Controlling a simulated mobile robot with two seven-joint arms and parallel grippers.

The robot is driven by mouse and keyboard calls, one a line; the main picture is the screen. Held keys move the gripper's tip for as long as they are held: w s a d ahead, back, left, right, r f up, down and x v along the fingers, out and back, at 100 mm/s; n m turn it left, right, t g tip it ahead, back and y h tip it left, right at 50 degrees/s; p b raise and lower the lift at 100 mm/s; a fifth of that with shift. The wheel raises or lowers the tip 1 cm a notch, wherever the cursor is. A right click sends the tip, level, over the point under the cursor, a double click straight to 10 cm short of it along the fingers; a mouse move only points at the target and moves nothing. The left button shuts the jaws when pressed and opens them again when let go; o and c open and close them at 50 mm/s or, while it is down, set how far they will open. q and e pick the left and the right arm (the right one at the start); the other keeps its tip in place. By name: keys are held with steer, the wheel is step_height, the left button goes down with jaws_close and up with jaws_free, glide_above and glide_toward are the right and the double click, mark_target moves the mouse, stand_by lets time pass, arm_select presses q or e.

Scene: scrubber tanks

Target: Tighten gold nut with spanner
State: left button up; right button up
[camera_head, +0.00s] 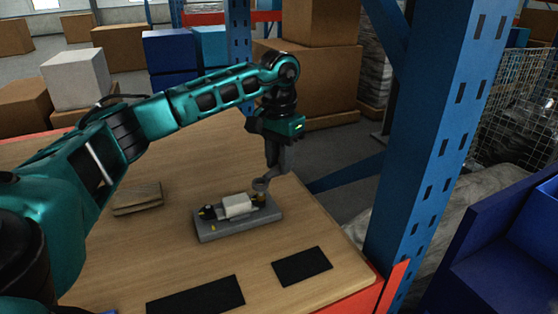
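A grey base plate (222,232) on the wooden table carries a small device with a white block (238,206) in its middle and dark fittings at both ends. A small brownish-gold part at its right end (258,198) may be the gold nut; it is too small to be sure. My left gripper (277,168) points down just above that end. It appears shut on a grey spanner (262,184), whose rounded end shows at the fitting. I cannot tell whether the spanner is around the nut or above it. My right gripper is not in view.
A small wooden piece (137,199) lies left of the plate. Two black mats (301,266) (197,297) lie near the front of the table (168,243). A blue rack post (430,150) stands close on the right. Boxes (316,75) stand behind.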

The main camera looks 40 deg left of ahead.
arm_select(q)
jaws_close()
steer(key=shift+s+a+n, duration=0.25)
steer(key=shift+a+n, duration=0.3)
steer(key=shift+n, duration=0.65)
steer(key=s+a+n, duration=0.1)
steer(key=n, duration=0.2)
steer(key=a+n, duration=0.2)
steer(key=n, duration=0.2)
steer(key=s+a+n, duration=0.1)
steer(key=n, duration=0.2)
steer(key=shift+s+a+r+n, duration=0.2)
steer(key=shift+s+r+n, duration=0.1)
steer(key=shift+s, duration=0.05)
